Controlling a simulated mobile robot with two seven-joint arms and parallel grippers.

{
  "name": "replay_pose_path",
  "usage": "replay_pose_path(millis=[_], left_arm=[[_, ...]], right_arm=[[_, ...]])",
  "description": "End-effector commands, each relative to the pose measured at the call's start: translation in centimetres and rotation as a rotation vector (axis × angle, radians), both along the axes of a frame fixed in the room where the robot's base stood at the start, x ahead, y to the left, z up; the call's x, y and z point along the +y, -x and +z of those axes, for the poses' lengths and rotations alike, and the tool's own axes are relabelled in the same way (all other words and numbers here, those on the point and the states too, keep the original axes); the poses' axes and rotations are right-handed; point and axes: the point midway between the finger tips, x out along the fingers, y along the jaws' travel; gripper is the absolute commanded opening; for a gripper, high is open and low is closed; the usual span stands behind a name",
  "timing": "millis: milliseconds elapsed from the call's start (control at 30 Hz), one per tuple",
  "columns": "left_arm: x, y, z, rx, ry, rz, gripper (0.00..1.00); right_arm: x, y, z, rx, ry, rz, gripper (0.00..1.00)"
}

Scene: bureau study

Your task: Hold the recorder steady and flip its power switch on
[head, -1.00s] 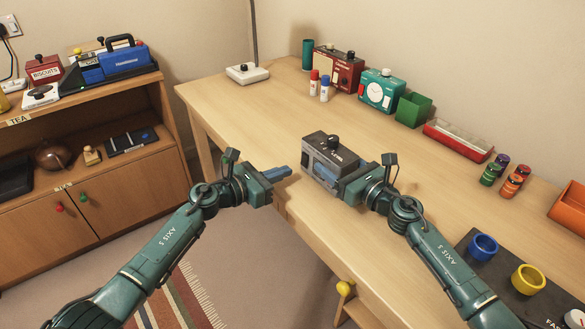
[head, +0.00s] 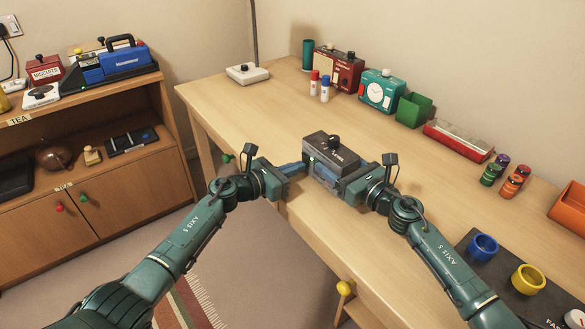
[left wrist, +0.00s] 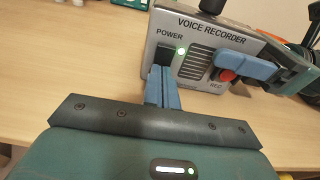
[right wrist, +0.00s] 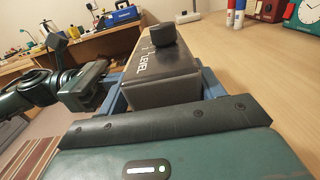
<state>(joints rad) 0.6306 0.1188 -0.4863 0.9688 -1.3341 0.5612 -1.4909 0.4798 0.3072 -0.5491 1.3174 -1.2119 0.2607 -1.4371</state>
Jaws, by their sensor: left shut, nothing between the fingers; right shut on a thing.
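The grey and black voice recorder (head: 333,148) stands on the desk near its front edge, with a black knob on top. In the left wrist view its front panel (left wrist: 200,38) reads POWER and REC, and a small green light (left wrist: 181,51) glows beside POWER. My left gripper (head: 302,167) is shut and empty, its fingertips (left wrist: 160,72) at the panel just below POWER. My right gripper (head: 331,165) is shut on the recorder, one finger across the front near the red REC button (left wrist: 227,75).
Blue (head: 483,247) and yellow (head: 528,279) cups stand at the right.

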Motion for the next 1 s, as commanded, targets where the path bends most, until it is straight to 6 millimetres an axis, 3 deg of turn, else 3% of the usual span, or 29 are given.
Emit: replay_pose_path(millis=[267,700,1000], left_arm=[[1.1,0.9,-0.2,-0.001,-0.001,0.001,0.0],[8.5,7.0,-1.4,0.001,-0.002,0.002,0.0],[10.7,8.9,-1.7,-0.001,0.001,0.0,0.0]], right_arm=[[0.2,0.1,0.0,0.001,-0.001,0.007,0.33],[0.2,0.1,-0.1,0.001,-0.002,0.006,0.33],[0.2,0.1,-0.1,0.001,0.0,0.006,0.33]])
